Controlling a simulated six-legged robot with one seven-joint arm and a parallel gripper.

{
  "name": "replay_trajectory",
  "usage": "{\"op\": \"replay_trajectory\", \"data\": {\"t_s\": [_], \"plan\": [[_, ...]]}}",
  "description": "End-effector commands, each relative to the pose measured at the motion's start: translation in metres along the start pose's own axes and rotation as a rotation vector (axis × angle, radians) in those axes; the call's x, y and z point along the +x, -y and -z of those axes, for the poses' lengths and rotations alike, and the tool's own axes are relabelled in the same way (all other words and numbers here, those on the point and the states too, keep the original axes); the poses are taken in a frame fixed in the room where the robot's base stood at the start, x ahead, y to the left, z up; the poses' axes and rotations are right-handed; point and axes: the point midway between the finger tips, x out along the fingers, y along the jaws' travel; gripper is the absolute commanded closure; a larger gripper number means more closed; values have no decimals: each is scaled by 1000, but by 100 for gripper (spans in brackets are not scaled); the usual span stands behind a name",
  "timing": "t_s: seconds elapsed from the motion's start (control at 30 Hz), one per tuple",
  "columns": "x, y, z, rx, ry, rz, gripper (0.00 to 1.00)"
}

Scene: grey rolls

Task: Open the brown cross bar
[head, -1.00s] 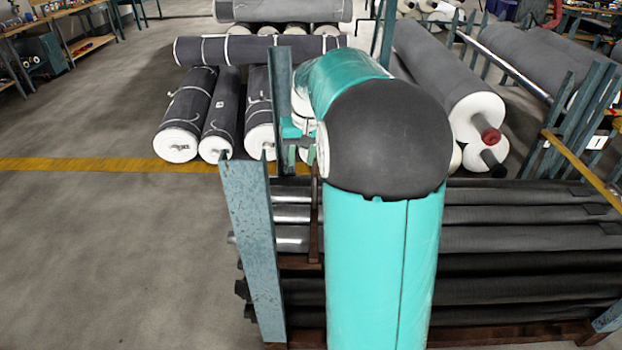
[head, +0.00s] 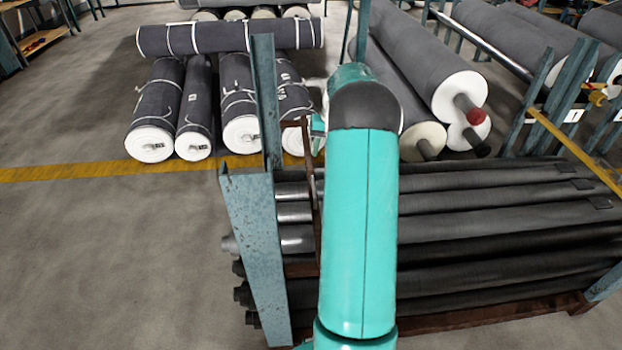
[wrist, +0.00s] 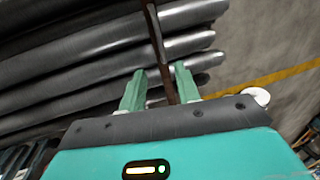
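The brown cross bar (wrist: 156,42) is a thin, dark bar that runs down between my fingers in the wrist view. In the head view the bar (head: 314,190) stands upright just right of the blue-grey rack post, beside my teal arm. My gripper (wrist: 160,72) is open, with one green finger on each side of the bar. There is a clear gap to the left finger and a smaller one to the right finger. In the head view my gripper is mostly hidden behind my arm.
Long dark rolls (head: 480,235) lie stacked in the rack behind the bar. The blue-grey post (head: 255,250) stands close at left. Wrapped rolls (head: 155,110) lie beyond the yellow floor line (head: 60,172). The floor at left is clear.

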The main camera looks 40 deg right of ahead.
Motion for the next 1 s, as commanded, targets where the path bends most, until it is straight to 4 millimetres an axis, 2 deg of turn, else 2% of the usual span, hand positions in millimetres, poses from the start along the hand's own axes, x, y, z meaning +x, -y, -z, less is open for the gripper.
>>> {"op": "replay_trajectory", "data": {"t_s": [0.6,0.8,1.0], "plan": [[113,0,-4,-2,6,1,68],[130,2,-2,-2,3,1,68],[132,3,-1,-3,2,0,68]]}}
